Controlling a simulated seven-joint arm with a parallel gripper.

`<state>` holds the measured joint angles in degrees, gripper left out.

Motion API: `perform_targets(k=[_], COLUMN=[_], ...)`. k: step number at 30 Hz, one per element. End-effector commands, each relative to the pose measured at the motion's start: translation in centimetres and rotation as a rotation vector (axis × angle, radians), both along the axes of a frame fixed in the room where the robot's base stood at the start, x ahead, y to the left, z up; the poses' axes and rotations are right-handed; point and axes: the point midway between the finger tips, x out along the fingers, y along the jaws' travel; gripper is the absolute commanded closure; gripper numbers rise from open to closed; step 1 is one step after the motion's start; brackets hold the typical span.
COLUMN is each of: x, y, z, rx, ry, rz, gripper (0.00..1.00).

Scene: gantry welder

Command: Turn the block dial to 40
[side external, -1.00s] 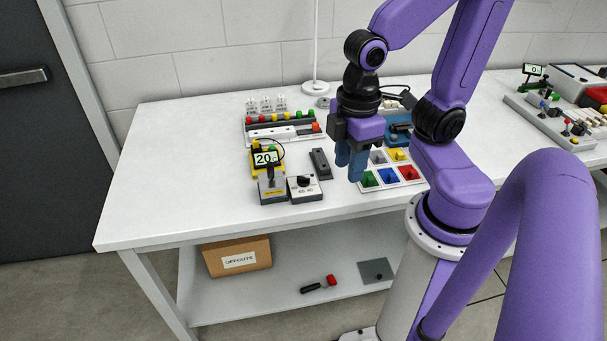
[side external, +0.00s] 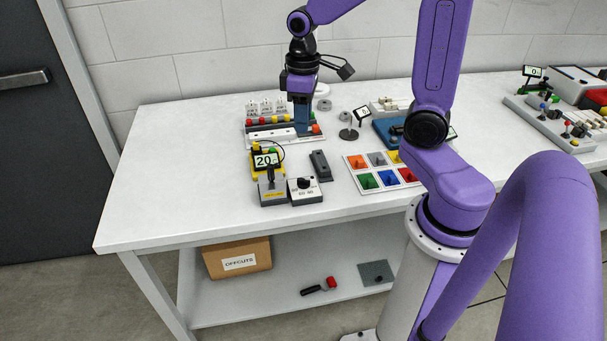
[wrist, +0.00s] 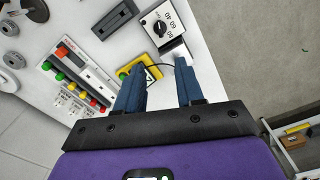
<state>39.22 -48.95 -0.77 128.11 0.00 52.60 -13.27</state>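The block dial (side external: 304,195) is a small white box with a black round knob and printed numbers, near the front of the table. It also shows in the wrist view (wrist: 162,30), where 40, 60 and 80 can be made out. Left of it, a yellow unit with a display (side external: 266,160) reads 20. My gripper (side external: 302,132) points down above the back of the table, behind and apart from the dial. In the wrist view my gripper (wrist: 161,65) has its two blue fingers apart with nothing between them. The fingers partly hide the yellow unit there.
A grey box with a black lever (side external: 272,190) touches the dial's left side. A dark grey bar (side external: 320,165) lies behind the dial. A row of coloured buttons (side external: 262,120) is beside my fingers. A coloured-compartment tray (side external: 352,162) stands right. The table's left side is clear.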

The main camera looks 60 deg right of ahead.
Motion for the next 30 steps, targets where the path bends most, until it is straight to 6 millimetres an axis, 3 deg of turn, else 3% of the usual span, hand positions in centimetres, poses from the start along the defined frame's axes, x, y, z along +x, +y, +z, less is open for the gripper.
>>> perform_targets(k=[30], x=[-0.2], y=[0.0], z=[-14.4], rx=[0.0], ry=[0.005], rz=[0.0], gripper=[0.63])
